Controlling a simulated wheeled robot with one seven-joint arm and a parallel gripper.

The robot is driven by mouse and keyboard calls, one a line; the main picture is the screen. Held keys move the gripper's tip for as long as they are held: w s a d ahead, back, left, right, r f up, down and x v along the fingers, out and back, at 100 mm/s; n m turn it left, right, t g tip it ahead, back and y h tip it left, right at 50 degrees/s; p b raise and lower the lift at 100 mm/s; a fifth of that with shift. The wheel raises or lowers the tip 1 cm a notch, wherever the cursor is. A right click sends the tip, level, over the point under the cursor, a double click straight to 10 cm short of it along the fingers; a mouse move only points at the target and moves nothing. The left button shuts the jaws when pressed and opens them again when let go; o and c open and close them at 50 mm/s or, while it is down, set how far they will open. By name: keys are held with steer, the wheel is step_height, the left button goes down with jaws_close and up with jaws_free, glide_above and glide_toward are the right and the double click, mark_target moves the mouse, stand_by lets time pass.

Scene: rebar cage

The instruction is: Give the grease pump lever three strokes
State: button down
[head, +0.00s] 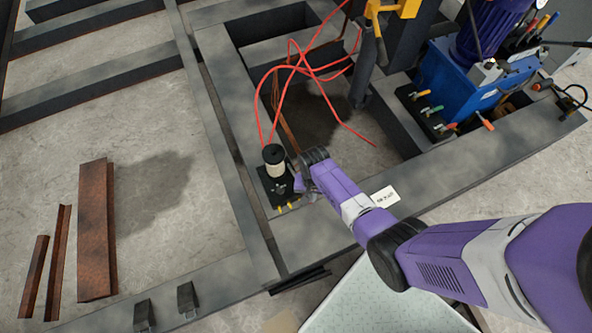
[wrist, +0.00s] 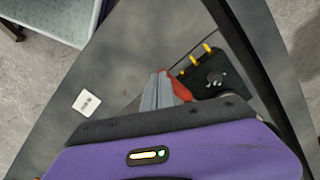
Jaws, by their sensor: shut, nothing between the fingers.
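The grease pump (head: 274,174) has a dark base and a pale reservoir with a black cap, and stands on the grey steel frame. In the wrist view its black base (wrist: 212,70) shows yellow fittings and a round metal part. My gripper (head: 301,186) is right beside the pump, on its right side in the head view. In the wrist view my gripper (wrist: 160,82) has its grey fingers together, with nothing seen between them. A red part (wrist: 184,90), possibly the lever, lies just right of the fingers, partly hidden; I cannot tell whether they touch.
Red hoses (head: 318,72) loop above the frame opening behind the pump. A blue hydraulic unit (head: 455,85) with valves stands at the back right. Rusty steel pieces (head: 97,230) lie on the floor at left. A white label (head: 386,196) is on the frame beam.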

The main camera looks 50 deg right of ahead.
steer(key=shift+s+f, duration=0.1)
steer(key=shift+f, duration=0.05)
steer(key=shift+s+a+f+b, duration=0.2)
steer(key=shift+f+b, duration=0.1)
steer(key=shift+f, duration=0.2)
steer(key=shift+s+f+b, duration=0.25)
steer(key=shift+f+b, duration=0.2)
steer(key=shift+f, duration=0.25)
steer(key=w+d+r+p, duration=0.2)
steer(key=w+r+p, duration=0.4)
steer(key=r, duration=0.4)
steer(key=shift+w+d+r, duration=0.25)
steer(key=shift+d+r, duration=0.05)
stand_by(0.8)
steer(key=shift+s+f, duration=0.1)
stand_by(0.4)
